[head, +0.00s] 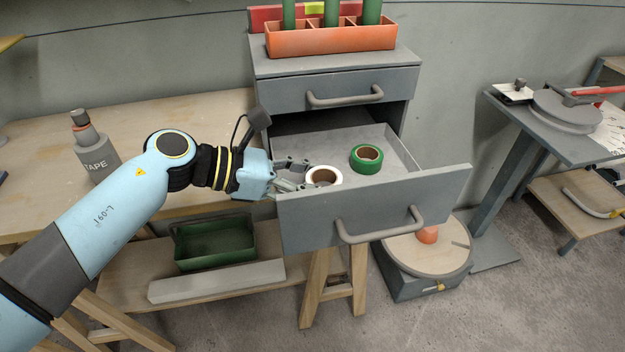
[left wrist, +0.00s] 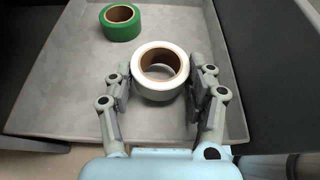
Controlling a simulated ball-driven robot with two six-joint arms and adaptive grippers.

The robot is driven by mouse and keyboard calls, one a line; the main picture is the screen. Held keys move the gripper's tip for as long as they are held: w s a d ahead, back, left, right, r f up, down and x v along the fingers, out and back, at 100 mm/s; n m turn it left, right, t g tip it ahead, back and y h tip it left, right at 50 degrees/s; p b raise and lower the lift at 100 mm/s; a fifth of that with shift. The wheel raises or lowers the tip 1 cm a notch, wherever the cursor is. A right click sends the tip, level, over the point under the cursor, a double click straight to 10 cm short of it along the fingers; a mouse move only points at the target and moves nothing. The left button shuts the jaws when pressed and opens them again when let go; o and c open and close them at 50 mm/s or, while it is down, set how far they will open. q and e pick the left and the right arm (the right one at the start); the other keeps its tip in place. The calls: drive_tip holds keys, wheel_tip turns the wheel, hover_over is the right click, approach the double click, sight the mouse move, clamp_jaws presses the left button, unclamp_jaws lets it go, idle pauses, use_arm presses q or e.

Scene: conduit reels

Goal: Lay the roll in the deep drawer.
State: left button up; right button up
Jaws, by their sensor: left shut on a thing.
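A white tape roll (head: 323,178) with a brown core shows at the left front of the open deep drawer (head: 400,205). My left gripper (head: 290,178) reaches in from the left over the drawer's side and is shut on the roll. In the left wrist view the white roll (left wrist: 160,72) sits between the two fingers (left wrist: 160,85), with the grey drawer floor behind it. I cannot tell whether the roll touches the floor. A green tape roll (head: 366,158) lies flat in the drawer, farther back and right. My right gripper is not in view.
The shut upper drawer (head: 340,90) is above the open one. An orange divided tray (head: 330,40) with green cylinders stands on top of the cabinet. A wooden bench (head: 40,165) with a grey tape bottle (head: 95,150) is at left. A green bin (head: 215,245) sits below.

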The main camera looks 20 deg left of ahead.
use_arm(q)
drive_tip(key=shift+s+f+b, duration=0.1)
drive_tip(key=shift+f+b, duration=0.2)
drive_tip(key=shift+f, duration=0.15)
drive_tip(key=o, duration=0.9)
drive_tip(key=shift+o, duration=1.2)
drive_tip(key=shift+f, duration=0.15)
drive_tip(key=shift+s, duration=0.1)
drive_tip(key=shift+r+p, duration=0.35)
drive_tip(key=shift+p, duration=0.15)
drive_tip(key=r+v, duration=0.1)
drive_tip(key=v, duration=1.1)
